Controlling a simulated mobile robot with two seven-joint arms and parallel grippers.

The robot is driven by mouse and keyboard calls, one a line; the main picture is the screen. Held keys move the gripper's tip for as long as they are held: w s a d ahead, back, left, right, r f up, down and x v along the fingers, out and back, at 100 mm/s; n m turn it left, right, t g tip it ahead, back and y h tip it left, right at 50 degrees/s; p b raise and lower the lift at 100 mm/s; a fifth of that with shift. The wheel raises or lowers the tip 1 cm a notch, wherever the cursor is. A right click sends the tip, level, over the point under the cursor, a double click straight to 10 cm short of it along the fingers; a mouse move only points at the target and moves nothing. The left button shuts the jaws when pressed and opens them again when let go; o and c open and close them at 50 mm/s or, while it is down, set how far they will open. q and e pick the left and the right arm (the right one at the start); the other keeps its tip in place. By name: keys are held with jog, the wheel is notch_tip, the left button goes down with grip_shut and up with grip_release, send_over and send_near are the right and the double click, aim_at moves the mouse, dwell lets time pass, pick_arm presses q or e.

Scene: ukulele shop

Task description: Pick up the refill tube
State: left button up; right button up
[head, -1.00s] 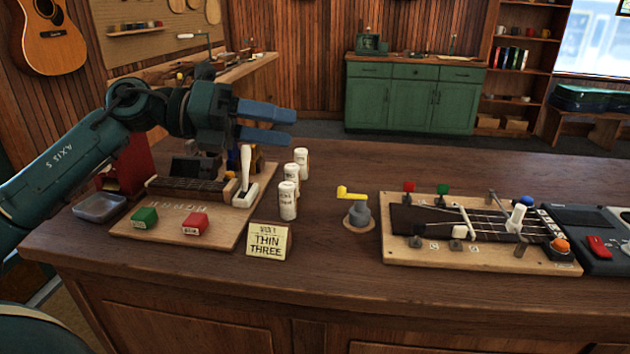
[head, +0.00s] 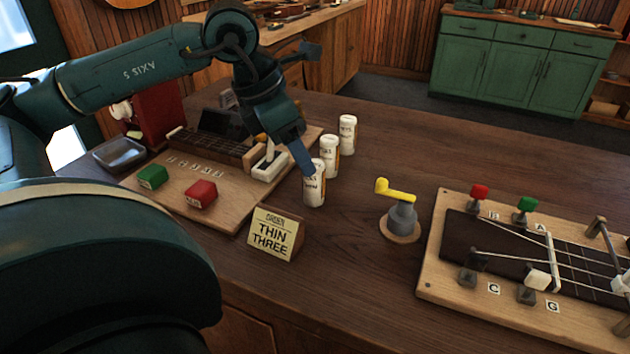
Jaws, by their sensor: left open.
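Three white labelled tubes stand upright in a row on the wooden counter: a near one (head: 314,188), a middle one (head: 330,158) and a far one (head: 347,134). The pictures do not single out one as the refill tube. My left gripper (head: 303,160) points down at the near tube, its blue finger overlapping the top in the picture. The jaws are open; the second finger is mostly hidden, and I cannot tell whether the finger touches the tube. My right gripper is out of view.
A "THIN THREE" sign (head: 273,235) stands in front of the tubes. A wooden board (head: 225,208) with a red block (head: 201,195) and green block (head: 152,177) lies left. A yellow-handled crank (head: 401,215) and a string board (head: 440,270) are right. Bare counter lies behind the crank.

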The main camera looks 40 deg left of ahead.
aim_at(314, 184)
pick_arm(q)
jog(key=shift+d+p+x, duration=0.15)
jog(key=shift+p+x, duration=0.15)
jog(key=shift+x, duration=1.3)
jog(key=shift+d+p+x, duration=0.1)
jog(key=shift+p+x, duration=0.2)
jog(key=shift+x, duration=1.3)
jog(key=shift+w+r, duration=0.1)
jog(key=shift+r, duration=0.1)
jog(key=shift+c, duration=0.2)
jog(key=c, duration=1)
jog(key=shift+r, duration=0.1)
jog(key=shift+c, duration=0.2)
